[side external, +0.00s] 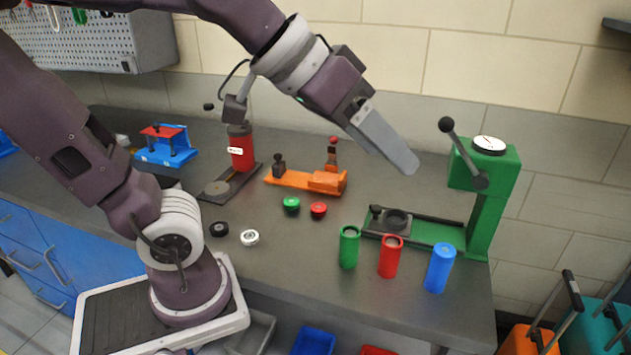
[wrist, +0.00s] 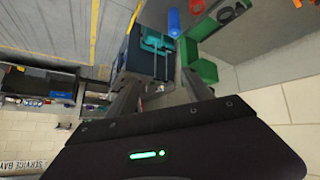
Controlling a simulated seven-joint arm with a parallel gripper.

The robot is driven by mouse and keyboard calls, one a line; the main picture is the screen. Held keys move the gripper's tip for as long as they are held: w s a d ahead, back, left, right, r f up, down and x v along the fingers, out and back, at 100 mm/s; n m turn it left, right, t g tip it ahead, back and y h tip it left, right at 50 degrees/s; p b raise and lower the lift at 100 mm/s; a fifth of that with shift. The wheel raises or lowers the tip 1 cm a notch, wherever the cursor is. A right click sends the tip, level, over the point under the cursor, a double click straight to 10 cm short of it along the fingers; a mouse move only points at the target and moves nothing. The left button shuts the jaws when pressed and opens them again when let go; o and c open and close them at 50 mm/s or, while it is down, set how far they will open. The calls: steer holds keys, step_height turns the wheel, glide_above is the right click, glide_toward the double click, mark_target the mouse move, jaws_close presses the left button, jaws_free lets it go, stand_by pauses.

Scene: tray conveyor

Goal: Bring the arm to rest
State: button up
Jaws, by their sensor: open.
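My gripper (side external: 405,165) is raised above the bench in the side external view, its long grey fingers pointing down to the right. Seen from this side, the fingers overlap, but in the wrist view my gripper (wrist: 160,90) shows two fingers apart with nothing between them. The fingertips appear left of the green press (side external: 488,200), apart from it, and above the green tube (side external: 349,247), red tube (side external: 390,257) and blue tube (side external: 439,268). These tubes stand upright near the bench's front edge. The wrist view also shows the blue tube (wrist: 174,22).
Behind the tubes is an orange fixture (side external: 290,180). A red-bodied press (side external: 241,155) and blue fixture (side external: 165,150) stand left. Green, red, black and white caps lie mid-bench. Teal (side external: 595,325) and orange (side external: 525,338) boxes stand right, below bench level. Air around my gripper looks clear.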

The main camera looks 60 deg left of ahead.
steer(key=s+a+f+g+y, duration=0.1)
steer(key=s+a+f, duration=0.1)
steer(key=s+f, duration=0.2)
steer(key=s+a+f+g+y, duration=0.1)
steer(key=s+a+f+g, duration=0.1)
steer(key=s, duration=0.5)
step_height(320, 180, down, 2)
steer(key=shift+a, duration=0.8)
